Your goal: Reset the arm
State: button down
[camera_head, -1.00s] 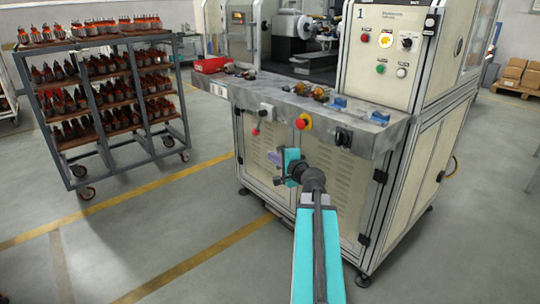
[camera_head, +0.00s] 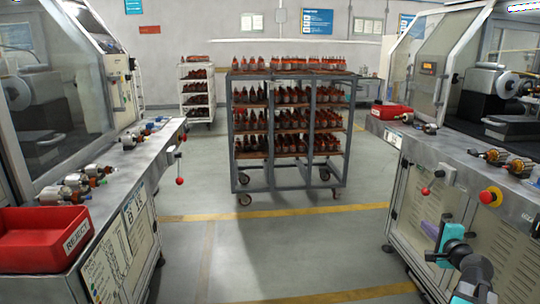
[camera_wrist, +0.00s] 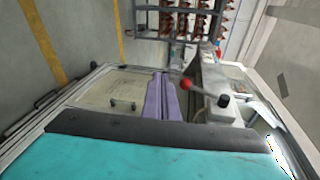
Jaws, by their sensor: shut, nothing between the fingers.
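My arm reaches in at the lower right of the head view, in turquoise and dark grey. My gripper (camera_head: 430,231) has purple fingers and is in front of the cream side panel of the right machine, below its bench top. In the wrist view the purple fingers (camera_wrist: 160,98) lie closed together with nothing between them. A red-knobbed lever (camera_wrist: 190,85) and a dark knob show just right of the fingers there. I cannot tell from these frames whether the fingertips touch the panel.
A wheeled rack (camera_head: 292,185) of orange-and-dark armatures stands ahead across open floor. The left bench (camera_head: 130,170) carries armatures and a red REJECT tray (camera_head: 40,236). The right bench (camera_head: 455,156) holds armatures, a red bin (camera_head: 391,111) and a red emergency button (camera_head: 490,196).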

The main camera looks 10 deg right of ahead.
jog(key=w+a+f+n+g+y, duration=0.1)
jog(key=w+a+f+y, duration=0.15)
jog(key=a+f, duration=0.6)
jog(key=w+a+f+n+g+y, duration=0.15)
jog(key=w+a+f, duration=0.25)
jog(key=a+f, duration=0.5)
jog(key=s+a+f+n+g+y, duration=0.2)
jog(key=s+a+f+g, duration=0.1)
jog(key=a+f, duration=0.7)
jog(key=s+a+f+n+g+y, duration=0.1)
jog(key=s+a+f+n+g, duration=0.2)
jog(key=a+f, duration=0.65)
jog(key=s+a+f+n+g, duration=0.3)
jog(key=s+a+f, duration=0.6)
jog(key=s+f, duration=0.15)
jog(key=s+a+f+n+g+h, duration=0.1)
jog(key=s+f+n+g, duration=0.3)
jog(key=s, duration=0.6)
jog(key=s+a+f+n+g+h, duration=0.1)
jog(key=s+f+n+g, duration=0.15)
jog(key=s+f, duration=0.55)
jog(key=s+d+r+n+g+h, duration=0.2)
jog(key=s+d+n+h, duration=0.15)
jog(key=s+d, duration=0.35)
notch_tip(320, 180, up, 15)
jog(key=s+a+y+p, duration=0.1)
jog(key=s+a+p, duration=0.1)
jog(key=p, duration=1.1)
jog(key=shift+f+g, duration=0.2)
jog(key=shift+g, duration=0.2)
